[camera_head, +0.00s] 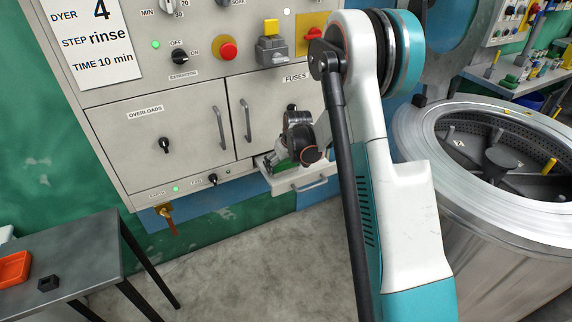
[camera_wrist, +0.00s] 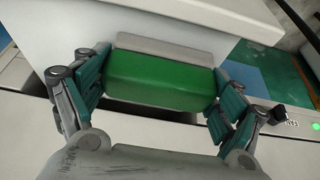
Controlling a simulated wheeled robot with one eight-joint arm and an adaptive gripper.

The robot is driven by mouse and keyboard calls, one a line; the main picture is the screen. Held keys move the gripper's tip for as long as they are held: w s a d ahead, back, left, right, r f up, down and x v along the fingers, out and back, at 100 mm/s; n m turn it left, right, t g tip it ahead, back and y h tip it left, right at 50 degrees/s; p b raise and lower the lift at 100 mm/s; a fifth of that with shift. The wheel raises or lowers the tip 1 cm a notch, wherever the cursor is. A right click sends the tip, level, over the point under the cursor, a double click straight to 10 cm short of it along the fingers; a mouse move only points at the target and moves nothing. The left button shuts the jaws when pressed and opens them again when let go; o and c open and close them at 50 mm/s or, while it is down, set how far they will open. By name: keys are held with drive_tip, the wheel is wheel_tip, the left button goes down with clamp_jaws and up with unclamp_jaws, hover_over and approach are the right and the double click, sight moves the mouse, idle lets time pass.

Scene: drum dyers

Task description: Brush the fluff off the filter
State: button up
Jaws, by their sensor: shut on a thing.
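My gripper (camera_head: 283,160) is at the pulled-out drawer (camera_head: 300,184) under the FUSES door. In the wrist view my gripper (camera_wrist: 158,88) has its two teal finger pads on both ends of a green block (camera_wrist: 160,78), which looks like the body of a brush. A pale grey strip (camera_wrist: 165,48) runs along its far side. The drawer appears to be the filter's; its inside is mostly hidden by my gripper and arm. I cannot make out the filter face or any fluff. I cannot tell whether the brush touches it.
The control cabinet (camera_head: 185,130) with knobs, a red button and door handles stands behind. A brass valve with a red lever (camera_head: 168,222) hangs below it. A steel drum (camera_head: 490,235) stands at right, and a dark table (camera_head: 75,255) with an orange tray (camera_head: 14,268) at left. The floor between is clear.

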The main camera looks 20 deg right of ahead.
drive_tip(key=shift+a, duration=0.8)
wheel_tip(320, 180, up, 4)
drive_tip(key=shift+s+d+f+p, duration=0.1)
drive_tip(key=shift+f+p, duration=0.1)
drive_tip(key=shift+p, duration=0.6)
drive_tip(key=shift+r+p, duration=0.4)
drive_tip(key=shift+r, duration=0.3)
drive_tip(key=shift+r+p, duration=0.9)
drive_tip(key=shift+r, duration=0.75)
